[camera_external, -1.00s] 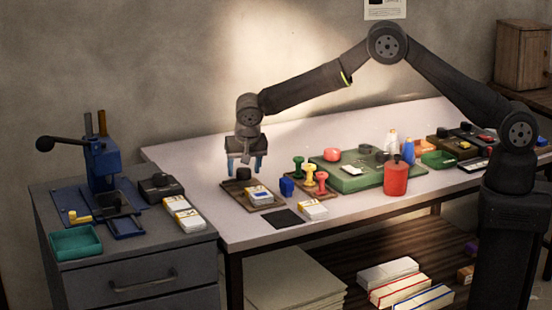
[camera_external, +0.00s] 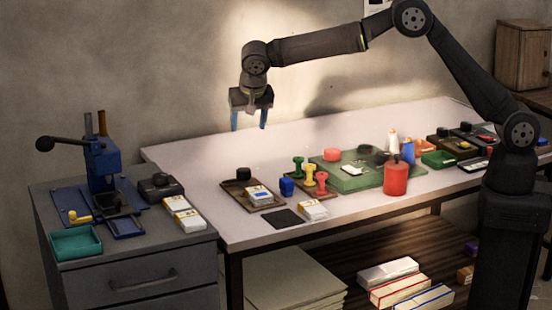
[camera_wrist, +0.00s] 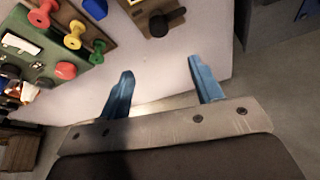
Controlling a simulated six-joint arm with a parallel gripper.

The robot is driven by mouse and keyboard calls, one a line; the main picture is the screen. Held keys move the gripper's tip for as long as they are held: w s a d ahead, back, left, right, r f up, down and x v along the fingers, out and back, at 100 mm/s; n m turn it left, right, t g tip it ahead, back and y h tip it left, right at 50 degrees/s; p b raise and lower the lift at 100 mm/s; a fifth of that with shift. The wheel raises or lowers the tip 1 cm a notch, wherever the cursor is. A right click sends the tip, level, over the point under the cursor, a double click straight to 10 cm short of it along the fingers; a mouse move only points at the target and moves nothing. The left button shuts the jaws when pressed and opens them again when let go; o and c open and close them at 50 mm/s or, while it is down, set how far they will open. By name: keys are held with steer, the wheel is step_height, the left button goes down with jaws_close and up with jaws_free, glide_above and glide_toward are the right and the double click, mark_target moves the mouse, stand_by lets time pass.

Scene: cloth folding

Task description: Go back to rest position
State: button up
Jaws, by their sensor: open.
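My gripper (camera_external: 249,121) hangs above the back left part of the white table (camera_external: 200,160), with its blue fingers spread and pointing down. In the wrist view my gripper (camera_wrist: 160,85) shows both blue fingers well apart with nothing between them. Below it on the table is a brown tray (camera_external: 232,197) holding a black knob-like piece (camera_external: 244,174) and a small white-and-blue box (camera_external: 259,194). The gripper is clear of all of these. No cloth can be made out in these views.
Green, yellow and red spools (camera_external: 309,174), a green board (camera_external: 345,184) and a red canister (camera_external: 396,179) stand right of the gripper. A grey cabinet (camera_external: 140,262) with a blue press (camera_external: 102,160) stands at left. The air around the gripper is free.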

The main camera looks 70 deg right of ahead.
mark_target(244, 170)
steer(key=x, duration=1.6)
steer(key=shift+s+d+f, duration=0.1)
steer(key=shift+f, duration=0.15)
steer(key=shift+d+f, duration=0.1)
steer(key=shift+f, duration=0.2)
steer(key=n+t, duration=0.1)
steer(key=n, duration=0.2)
steer(key=shift+r+y, duration=0.1)
steer(key=shift+y, duration=0.3)
steer(key=n+y, duration=0.1)
steer(key=n, duration=0.4)
steer(key=shift+d+t+y, duration=0.15)
steer(key=shift+t+y, duration=0.15)
steer(key=shift+y, duration=0.1)
steer(key=shift+n+y, duration=0.7)
steer(key=shift+n, duration=1.3)
steer(key=shift+d+n+y, duration=0.1)
steer(key=shift+n+y, duration=0.6)
steer(key=shift+n, duration=1.1)
